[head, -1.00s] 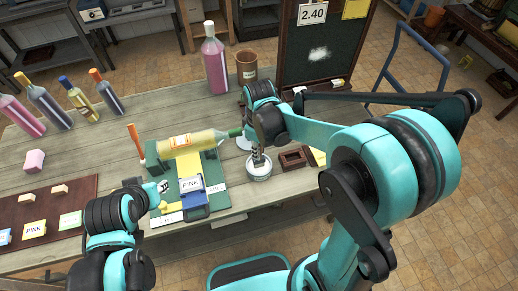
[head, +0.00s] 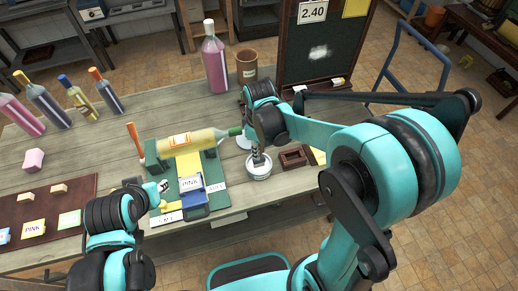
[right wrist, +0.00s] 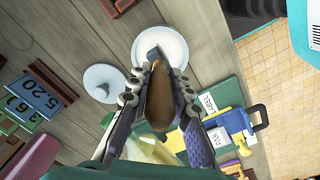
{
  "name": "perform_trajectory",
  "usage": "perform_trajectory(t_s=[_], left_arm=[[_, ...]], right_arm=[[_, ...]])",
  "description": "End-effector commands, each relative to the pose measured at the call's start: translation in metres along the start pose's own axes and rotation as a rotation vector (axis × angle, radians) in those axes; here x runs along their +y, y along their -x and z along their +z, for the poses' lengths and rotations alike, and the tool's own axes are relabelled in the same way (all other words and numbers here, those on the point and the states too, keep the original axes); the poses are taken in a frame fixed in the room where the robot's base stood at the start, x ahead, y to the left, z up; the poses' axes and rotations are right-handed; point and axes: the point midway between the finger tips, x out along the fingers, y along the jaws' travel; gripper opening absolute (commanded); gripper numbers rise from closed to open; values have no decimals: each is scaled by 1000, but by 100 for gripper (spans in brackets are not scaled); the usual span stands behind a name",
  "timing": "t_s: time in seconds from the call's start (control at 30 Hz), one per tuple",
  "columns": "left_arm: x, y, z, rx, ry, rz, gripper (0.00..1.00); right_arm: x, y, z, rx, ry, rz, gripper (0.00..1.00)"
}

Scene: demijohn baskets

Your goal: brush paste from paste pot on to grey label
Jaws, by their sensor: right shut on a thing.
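The paste pot (head: 258,168) is a small round white pot near the table's front edge. It also shows in the right wrist view (right wrist: 174,38). My right gripper (head: 258,150) is shut on a brush with a brown handle (right wrist: 159,98). The brush's grey tip (right wrist: 154,54) is over the pot's white inside; I cannot tell whether it touches the paste. A light grey label marked PINK (head: 190,183) is at a blue holder left of the pot. My left gripper (head: 162,195) is beside the green stand, its jaws too small to judge.
A yellowish bottle (head: 190,142) lies on the green stand (head: 208,168), left of the pot. A white disc (right wrist: 104,82) and a brown tray (head: 293,158) are close to the pot. A pink bottle (head: 215,62) and a brown cup (head: 247,66) stand behind.

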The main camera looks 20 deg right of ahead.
Motion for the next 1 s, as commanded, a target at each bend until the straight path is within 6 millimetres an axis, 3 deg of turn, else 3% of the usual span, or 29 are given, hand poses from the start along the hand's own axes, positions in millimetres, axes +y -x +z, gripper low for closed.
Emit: perform_trajectory(t_s=[0.57, 1.0], left_arm=[[0, 1, -1, 0, 0, 0, 33], [0, 24, -17, 0, 0, 0, 33]], right_arm=[[-1, 1, 0, -1, 0, -1, 0], [0, 38, 0, 0, 0, 0, 0]])
